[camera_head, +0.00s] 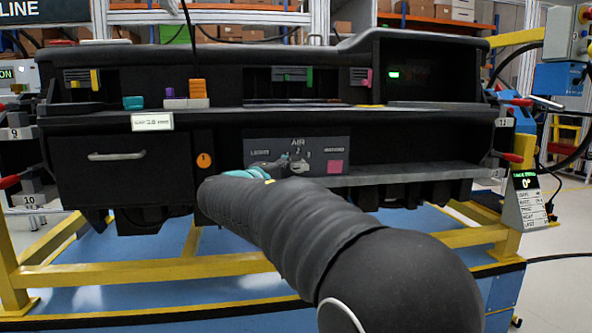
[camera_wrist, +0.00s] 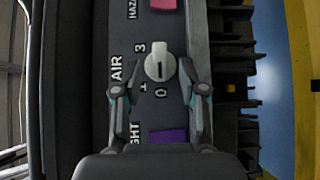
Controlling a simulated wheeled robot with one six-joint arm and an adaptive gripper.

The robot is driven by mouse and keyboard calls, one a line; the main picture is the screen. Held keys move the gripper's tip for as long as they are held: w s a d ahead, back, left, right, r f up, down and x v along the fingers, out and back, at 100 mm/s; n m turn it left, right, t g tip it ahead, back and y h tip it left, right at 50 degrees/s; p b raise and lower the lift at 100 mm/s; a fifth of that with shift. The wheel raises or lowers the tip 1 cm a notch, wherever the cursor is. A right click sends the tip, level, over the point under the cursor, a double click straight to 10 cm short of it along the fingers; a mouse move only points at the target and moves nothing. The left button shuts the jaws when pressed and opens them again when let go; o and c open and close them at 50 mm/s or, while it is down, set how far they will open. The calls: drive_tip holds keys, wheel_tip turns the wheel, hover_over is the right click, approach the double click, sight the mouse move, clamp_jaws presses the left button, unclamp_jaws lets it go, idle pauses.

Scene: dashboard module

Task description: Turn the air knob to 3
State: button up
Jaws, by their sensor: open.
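The pale air knob (camera_wrist: 159,62) sits on the grey control panel (camera_wrist: 128,120), beside the word AIR. In the head view the knob (camera_head: 299,168) is small and partly behind my fingers. I cannot tell the depth gap. In the head view my gripper (camera_head: 284,163) is at the panel.
A pink button (camera_head: 335,167) is right of the knob; a purple button (camera_wrist: 168,136) shows between my fingers. A grey ledge (camera_head: 430,171) runs right of the panel. A drawer (camera_head: 115,172) and an orange round tag (camera_head: 204,161) are left. Colored vent levers sit above.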

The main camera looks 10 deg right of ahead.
drive_tip(key=shift+x, duration=0.8)
drive_tip(key=shift+c, duration=0.3)
clamp_jaws()
